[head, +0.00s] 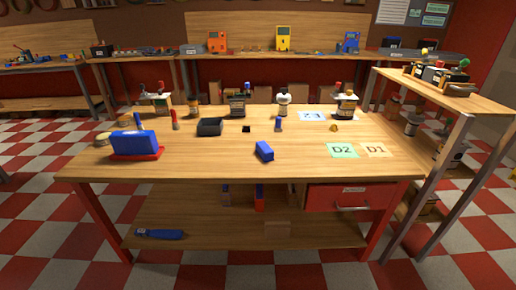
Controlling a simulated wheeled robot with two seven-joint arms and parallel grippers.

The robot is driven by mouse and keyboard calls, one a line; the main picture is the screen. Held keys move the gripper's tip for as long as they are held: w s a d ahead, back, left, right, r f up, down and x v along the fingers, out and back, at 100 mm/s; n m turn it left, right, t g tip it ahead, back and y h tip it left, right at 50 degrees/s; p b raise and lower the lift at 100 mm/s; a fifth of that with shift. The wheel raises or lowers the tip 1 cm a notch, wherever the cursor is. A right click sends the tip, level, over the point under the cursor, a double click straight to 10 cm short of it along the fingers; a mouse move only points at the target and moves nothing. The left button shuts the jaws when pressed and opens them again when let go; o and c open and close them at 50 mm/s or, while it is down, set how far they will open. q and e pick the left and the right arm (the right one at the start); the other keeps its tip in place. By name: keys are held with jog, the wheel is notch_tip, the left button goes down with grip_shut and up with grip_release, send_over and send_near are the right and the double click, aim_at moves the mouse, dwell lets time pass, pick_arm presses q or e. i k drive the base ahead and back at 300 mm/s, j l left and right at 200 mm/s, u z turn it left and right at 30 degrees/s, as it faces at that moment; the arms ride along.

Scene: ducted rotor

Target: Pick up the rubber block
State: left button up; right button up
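A blue block (264,151) lies on the bare middle of the wooden workbench (205,165), near its front half. A much smaller black block (246,128) lies farther back, just right of a black open tray (210,126). I cannot tell from their look which of these is the rubber block. Both lie free, with nothing touching them. Neither of my grippers shows in the head view.
A blue device on a red base (136,154) stands at the bench's left. Mats D2 (342,150) and D1 (376,150) lie at the right. Jars and small tools line the back edge. A side table (450,92) stands right. The front middle is clear.

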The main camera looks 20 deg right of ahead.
aim_at(263, 150)
jog(key=i+l+u, duration=0.3)
jog(key=l, duration=0.25)
jog(key=i+l+u, duration=0.3)
jog(key=l, duration=0.35)
